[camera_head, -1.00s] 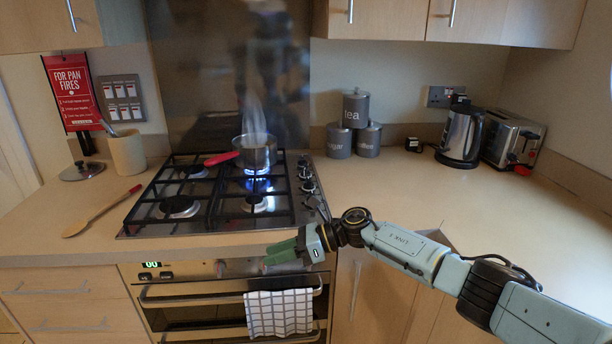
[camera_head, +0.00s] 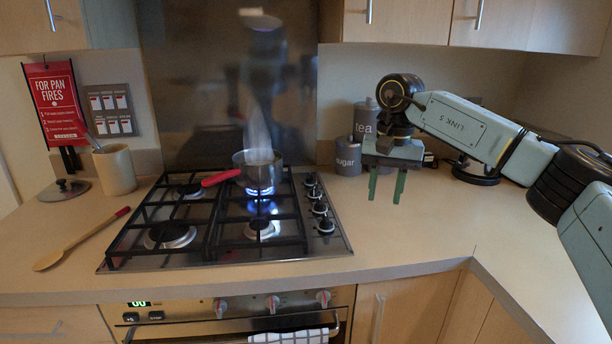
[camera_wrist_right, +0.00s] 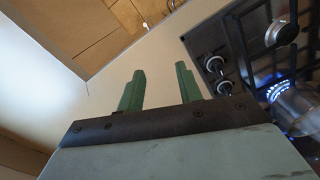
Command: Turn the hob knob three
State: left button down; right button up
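Several black and silver hob knobs (camera_head: 320,208) stand in a row along the right edge of the steel gas hob (camera_head: 330,242). I cannot read numbers on them, so which is knob three cannot be told. Two knobs show clearly in the right wrist view (camera_wrist_right: 213,64), right of the fingers. My right gripper (camera_head: 385,197) points down with its green fingers apart and empty, above the worktop to the right of the knob row. It also shows in the wrist view (camera_wrist_right: 160,72), touching nothing. My left gripper is out of view.
A red-handled pan (camera_head: 258,172) steams over a lit blue flame on the rear right burner. The grey canisters (camera_head: 348,158) and kettle (camera_head: 474,174) stand behind my right gripper. Oven knobs (camera_head: 272,303) line the front. The worktop (camera_head: 430,235) at right is clear.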

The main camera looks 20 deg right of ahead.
aim_at(315, 193)
jog(key=i, duration=1.1)
